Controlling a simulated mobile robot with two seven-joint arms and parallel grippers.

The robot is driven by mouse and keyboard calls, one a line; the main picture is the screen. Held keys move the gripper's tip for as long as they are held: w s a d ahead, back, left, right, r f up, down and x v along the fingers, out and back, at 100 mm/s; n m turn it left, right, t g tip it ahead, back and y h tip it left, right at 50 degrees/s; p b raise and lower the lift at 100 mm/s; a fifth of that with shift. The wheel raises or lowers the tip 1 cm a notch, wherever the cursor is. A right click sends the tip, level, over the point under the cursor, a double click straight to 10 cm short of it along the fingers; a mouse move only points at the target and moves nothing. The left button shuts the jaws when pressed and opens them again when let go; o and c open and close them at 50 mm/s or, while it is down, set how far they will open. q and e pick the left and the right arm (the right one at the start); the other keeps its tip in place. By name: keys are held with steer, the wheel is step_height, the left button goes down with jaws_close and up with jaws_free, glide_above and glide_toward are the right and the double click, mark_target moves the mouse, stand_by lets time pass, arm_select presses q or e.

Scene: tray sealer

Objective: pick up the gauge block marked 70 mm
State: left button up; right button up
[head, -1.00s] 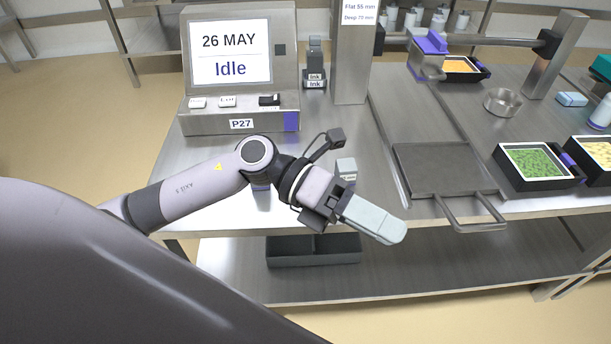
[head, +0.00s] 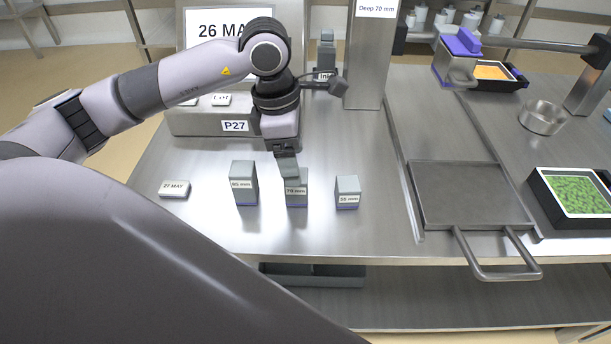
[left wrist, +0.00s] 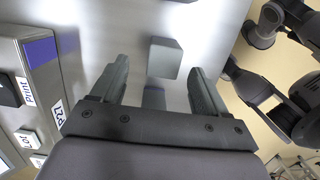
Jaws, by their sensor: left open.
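The gauge block marked 70 mm (head: 297,198) stands upright on the steel table, grey with a purple base, between the other two blocks. My left gripper (head: 291,178) points down at its top, the fingers overlapping its upper part in the head view. In the left wrist view the left gripper (left wrist: 160,68) is open. One grey block (left wrist: 165,58) shows in the gap between the fingers, and part of another (left wrist: 154,97) shows lower down. Their labels are hidden there, and contact cannot be told. My right gripper is not in view.
A taller block (head: 244,185) stands left and the 55 mm block (head: 347,192) right. A tag marked 27 MAY (head: 174,190) lies further left. The P27 machine (head: 200,122) is behind the arm. A flat tray with a handle (head: 470,195) lies to the right.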

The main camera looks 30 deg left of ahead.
mark_target(298, 196)
arm_select(q)
steer(key=f, duration=0.4)
steer(key=d+f, duration=0.1)
steer(key=f, duration=0.1)
steer(key=shift+f, duration=0.4)
steer(key=c, duration=1.2)
